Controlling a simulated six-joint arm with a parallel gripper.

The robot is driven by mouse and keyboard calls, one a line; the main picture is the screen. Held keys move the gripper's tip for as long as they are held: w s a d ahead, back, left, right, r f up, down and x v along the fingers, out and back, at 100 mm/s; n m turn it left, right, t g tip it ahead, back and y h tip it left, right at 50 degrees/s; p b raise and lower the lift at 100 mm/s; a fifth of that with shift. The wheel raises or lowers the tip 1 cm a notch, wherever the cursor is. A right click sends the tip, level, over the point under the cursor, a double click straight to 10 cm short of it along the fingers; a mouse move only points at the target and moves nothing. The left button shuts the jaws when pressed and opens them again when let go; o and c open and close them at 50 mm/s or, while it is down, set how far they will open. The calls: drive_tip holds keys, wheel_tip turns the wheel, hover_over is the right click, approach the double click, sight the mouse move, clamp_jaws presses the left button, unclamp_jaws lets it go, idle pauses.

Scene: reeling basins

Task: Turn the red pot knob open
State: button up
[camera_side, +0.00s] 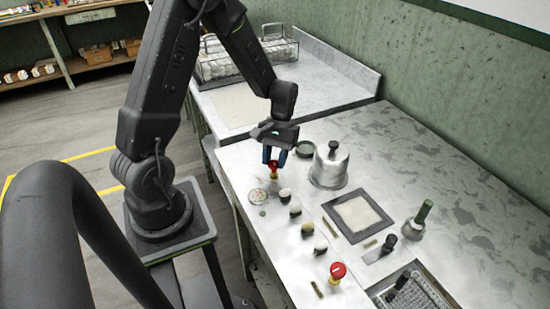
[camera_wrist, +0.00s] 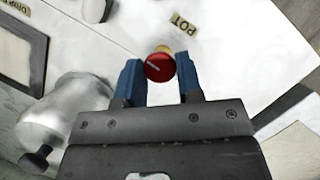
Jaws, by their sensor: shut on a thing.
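The red pot knob (camera_wrist: 160,68) sits on a yellow base between my blue fingertips in the wrist view, with a white line across its face. A "POT" label (camera_wrist: 184,23) lies beside it. In the side view the red knob (camera_side: 273,166) shows just under my gripper (camera_side: 275,157). My gripper (camera_wrist: 160,82) points down at the panel and is shut on the red knob, one finger on each side. The finger contact is partly hidden by the view angle.
A metal bell-shaped lid (camera_side: 329,168) stands close right of my gripper.

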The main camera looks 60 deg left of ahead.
drive_tip(key=shift+n, duration=0.4)
drive_tip(key=o, duration=0.9)
drive_tip(key=v, duration=1.3)
drive_tip(key=shift+s+a+r, duration=0.1)
drive_tip(key=shift+a+r, duration=0.2)
drive_tip(key=shift+r, duration=0.1)
drive_tip(key=shift+d, duration=0.1)
